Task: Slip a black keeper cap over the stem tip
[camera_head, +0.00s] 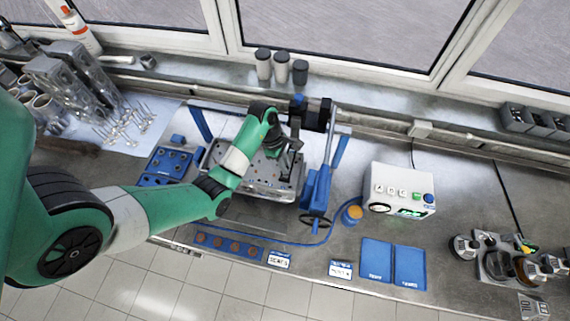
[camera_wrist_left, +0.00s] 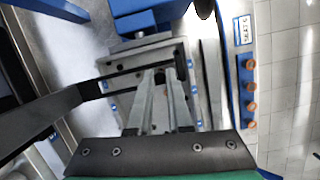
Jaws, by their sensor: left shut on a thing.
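My left gripper (camera_head: 290,150) reaches over the grey cylinder head (camera_head: 255,187), which sits in a blue fixture. In the left wrist view the two grey fingers (camera_wrist_left: 164,76) come close together at their tips. They are shut on a small dark piece that looks like a black keeper cap, mostly hidden between the tips. The cylinder head also shows in the left wrist view (camera_wrist_left: 198,112), under the fingers. The valve stem tip is too small or hidden to make out. My right gripper is in neither view.
A blue tray (camera_head: 148,181) with dark holes lies left of the fixture. A blue clamp with a handwheel (camera_head: 317,221) stands on its right. A blue strip (camera_head: 201,239) with brown discs lies in front. A white control box (camera_head: 398,192) and blue mats (camera_head: 376,262) are to the right.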

